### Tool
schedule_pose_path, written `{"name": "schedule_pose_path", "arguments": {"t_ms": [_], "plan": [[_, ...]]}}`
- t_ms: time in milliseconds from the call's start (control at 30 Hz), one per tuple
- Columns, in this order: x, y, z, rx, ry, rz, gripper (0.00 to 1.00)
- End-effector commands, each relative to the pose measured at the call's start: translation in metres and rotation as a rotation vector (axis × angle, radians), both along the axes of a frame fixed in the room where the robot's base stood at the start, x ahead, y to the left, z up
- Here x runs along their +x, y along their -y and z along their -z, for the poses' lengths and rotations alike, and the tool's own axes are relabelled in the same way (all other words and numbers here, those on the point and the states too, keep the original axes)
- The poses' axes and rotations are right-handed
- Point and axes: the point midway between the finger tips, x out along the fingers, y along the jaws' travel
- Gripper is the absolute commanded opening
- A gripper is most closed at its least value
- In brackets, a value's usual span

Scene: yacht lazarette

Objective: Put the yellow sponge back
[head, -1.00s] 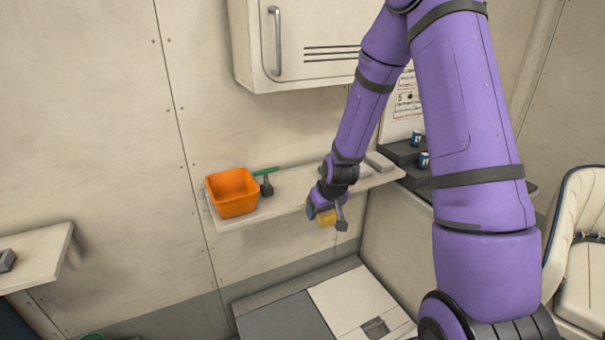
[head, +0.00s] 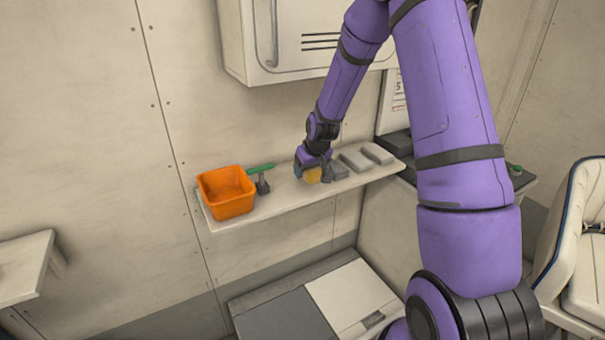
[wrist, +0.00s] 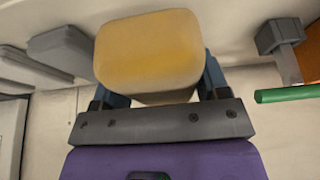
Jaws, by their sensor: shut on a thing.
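The yellow sponge (wrist: 150,50) is held between the two fingers of my gripper (wrist: 152,85) in the wrist view. In the head view the sponge (head: 313,175) shows just below my gripper (head: 308,172), over the wall shelf (head: 290,206). I cannot tell whether the sponge touches the shelf. My gripper is shut on it. It is between the orange bin on its left and several grey blocks on its right.
The orange bin (head: 228,204) stands at the shelf's left end. A green-handled tool (head: 260,169) lies beside it. Grey blocks (head: 355,161) sit on the shelf's right part. A white cabinet (head: 290,40) hangs above. Bare shelf lies in front of the tool.

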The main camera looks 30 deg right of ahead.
Motion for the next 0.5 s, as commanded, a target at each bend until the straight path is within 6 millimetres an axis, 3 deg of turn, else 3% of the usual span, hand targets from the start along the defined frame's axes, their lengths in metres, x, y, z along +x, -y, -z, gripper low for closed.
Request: {"name": "schedule_pose_path", "arguments": {"t_ms": [200, 400, 500], "plan": [[0.028, -0.001, 0.003, 0.000, 0.001, -0.001, 0.46], [0.040, -0.002, 0.004, 0.000, 0.000, -0.001, 0.46], [0.039, -0.002, 0.019, 0.001, -0.003, 0.000, 0.46]]}}
